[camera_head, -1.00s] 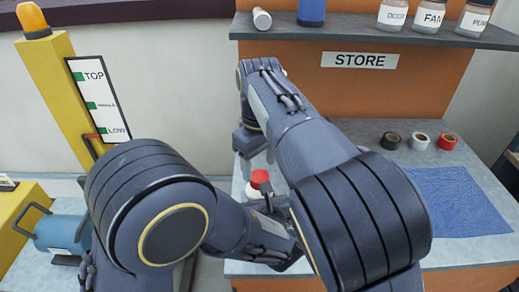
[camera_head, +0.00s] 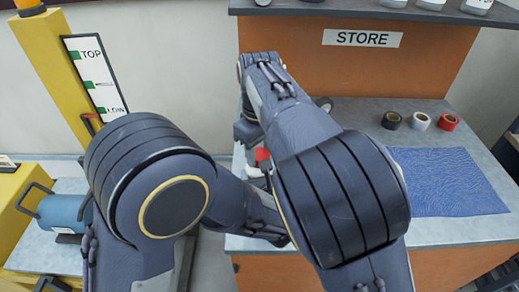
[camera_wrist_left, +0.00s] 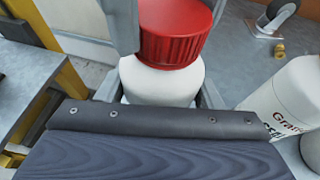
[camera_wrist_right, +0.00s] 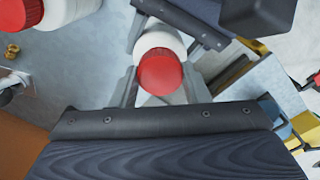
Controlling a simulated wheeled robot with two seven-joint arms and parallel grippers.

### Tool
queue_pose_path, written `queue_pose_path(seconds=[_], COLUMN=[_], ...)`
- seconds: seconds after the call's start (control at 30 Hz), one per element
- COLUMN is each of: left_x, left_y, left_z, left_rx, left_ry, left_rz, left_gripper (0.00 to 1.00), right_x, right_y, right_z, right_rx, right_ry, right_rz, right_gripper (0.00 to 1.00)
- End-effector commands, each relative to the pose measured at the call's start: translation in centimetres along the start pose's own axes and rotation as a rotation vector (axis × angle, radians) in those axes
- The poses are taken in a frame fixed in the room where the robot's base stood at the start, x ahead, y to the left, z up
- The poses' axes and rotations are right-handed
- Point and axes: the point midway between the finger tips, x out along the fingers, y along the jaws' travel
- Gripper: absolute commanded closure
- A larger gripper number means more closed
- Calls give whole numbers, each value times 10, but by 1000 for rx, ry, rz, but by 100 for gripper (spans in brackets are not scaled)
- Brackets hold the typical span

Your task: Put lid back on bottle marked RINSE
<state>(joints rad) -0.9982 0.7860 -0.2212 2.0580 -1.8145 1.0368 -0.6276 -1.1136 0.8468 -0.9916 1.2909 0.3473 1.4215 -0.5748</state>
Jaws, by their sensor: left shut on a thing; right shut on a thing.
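A white bottle (camera_wrist_left: 160,82) stands upright in my left gripper (camera_wrist_left: 158,92), whose fingers close on both sides of its body. A ribbed red lid (camera_wrist_left: 173,32) is at the bottle's top, held from above by my right gripper (camera_wrist_right: 160,88). In the right wrist view the red lid (camera_wrist_right: 160,72) lies between the fingers, with the white bottle (camera_wrist_right: 165,42) behind it. I cannot tell whether the lid is seated or just resting. No RINSE label shows on this bottle. In the head view the red lid (camera_head: 262,155) shows partly behind my arms.
Another white bottle (camera_wrist_left: 295,92), its label starting "Gra", stands close by on the bench (camera_wrist_left: 240,45). A brass fitting (camera_wrist_left: 278,50) and a caster lie beyond. Tape rolls (camera_head: 420,120) and a blue mat (camera_head: 447,182) are at the right. A blue cylinder (camera_head: 62,212) is at the left.

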Motion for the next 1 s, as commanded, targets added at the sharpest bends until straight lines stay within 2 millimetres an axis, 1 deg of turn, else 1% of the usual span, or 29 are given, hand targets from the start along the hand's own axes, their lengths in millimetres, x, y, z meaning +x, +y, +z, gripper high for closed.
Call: queue_pose_path(seconds=[0.07,0.13,0.33,0.37,0.5,0.53,0.7,1.0], left_x=[0,0,0,0,0,0,0,0], left_y=[0,0,0,0,0,0,0,0], left_z=[0,0,0,0,0,0,0,0], left_rx=[0,0,0,0,0,0,0,0], left_ry=[0,0,0,0,0,0,0,0], left_rz=[0,0,0,0,0,0,0,0], left_gripper=[100,100,100,100,100,100,100,100], right_x=[0,0,0,0,0,0,0,-2], right_y=[0,0,0,0,0,0,0,0], right_z=[0,0,0,0,0,0,0,0], right_rx=[19,87,415,438,428,427,426,425], right_ry=[1,1,2,2,2,2,2,2], right_rz=[0,-1,-1,0,0,0,0,0], right_gripper=[86,86,86,86,86,55,33,33])
